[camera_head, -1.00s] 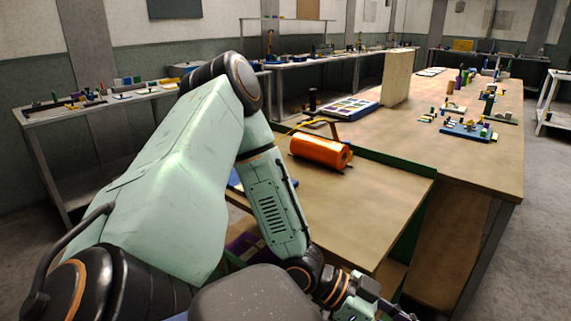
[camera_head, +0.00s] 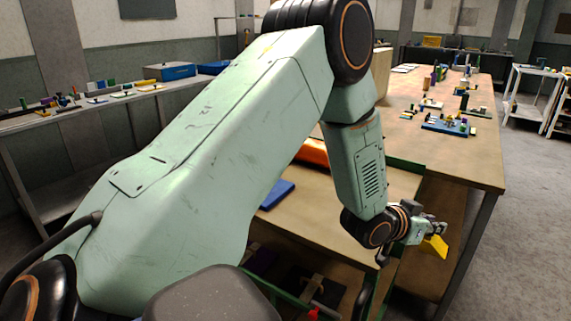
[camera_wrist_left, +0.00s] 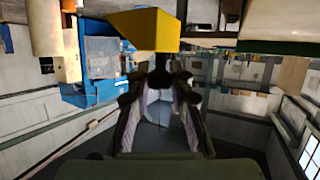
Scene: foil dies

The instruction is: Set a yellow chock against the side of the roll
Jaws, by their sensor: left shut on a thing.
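The yellow chock (camera_head: 437,246) is in my left gripper (camera_head: 432,233), which is shut on it. It is held out past the right front corner of the near table. In the left wrist view the chock (camera_wrist_left: 150,30) is a yellow wedge-like block at the fingertips (camera_wrist_left: 157,72). The orange roll (camera_head: 313,151) lies on the table, mostly hidden behind my left arm. The gripper and chock are well to the right of the roll and apart from it. My right gripper is not in view.
A blue flat piece (camera_head: 278,194) lies on the near table, left of my forearm. A green edge (camera_head: 405,165) runs between this table and the long wooden bench (camera_head: 440,155). Small parts and a blue tray (camera_head: 448,126) stand on the bench. Grey floor (camera_head: 530,220) is open at right.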

